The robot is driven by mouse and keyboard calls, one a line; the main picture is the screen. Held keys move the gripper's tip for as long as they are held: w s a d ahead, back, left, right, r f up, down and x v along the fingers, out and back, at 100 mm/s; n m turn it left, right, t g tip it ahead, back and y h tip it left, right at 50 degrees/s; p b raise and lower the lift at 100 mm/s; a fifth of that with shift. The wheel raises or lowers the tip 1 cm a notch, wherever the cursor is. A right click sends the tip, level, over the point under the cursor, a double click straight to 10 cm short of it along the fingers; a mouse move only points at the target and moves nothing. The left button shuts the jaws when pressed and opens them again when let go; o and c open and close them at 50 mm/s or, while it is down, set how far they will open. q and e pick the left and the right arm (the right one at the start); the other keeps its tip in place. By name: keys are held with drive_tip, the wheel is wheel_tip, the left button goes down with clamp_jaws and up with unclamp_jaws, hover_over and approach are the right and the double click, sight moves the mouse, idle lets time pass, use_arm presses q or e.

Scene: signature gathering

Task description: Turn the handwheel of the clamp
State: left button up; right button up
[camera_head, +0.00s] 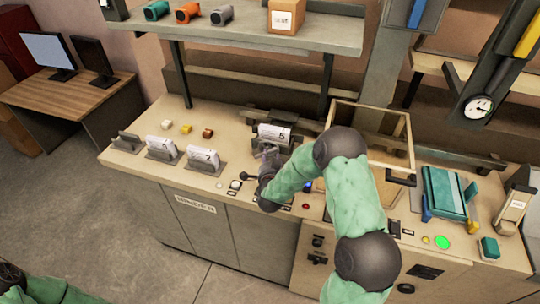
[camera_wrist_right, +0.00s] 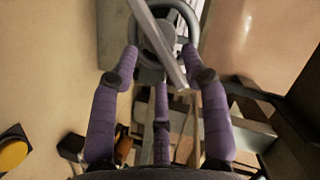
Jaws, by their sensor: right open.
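The clamp (camera_head: 278,127) stands near the back middle of the bench and holds a block of white sheets marked 6 (camera_head: 273,134). Its grey handwheel (camera_wrist_right: 193,16) fills the top middle of the right wrist view, with a bar running across it. In the head view the handwheel is too small and covered to make out. My right gripper (camera_head: 269,157) is at the clamp's front. In the wrist view its purple fingers (camera_wrist_right: 165,65) are spread open, with the fingertips around the lower edge of the wheel. Contact cannot be told. Only a part of my left arm shows at the lower left.
Two more sheet blocks (camera_head: 161,149) (camera_head: 203,158) stand in holders on the left, with small coloured blocks (camera_head: 186,129) behind. A shelf (camera_head: 240,33) hangs above. A teal device (camera_head: 444,193) is at right.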

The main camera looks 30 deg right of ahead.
drive_tip(key=shift+x, duration=1.15)
clamp_jaws()
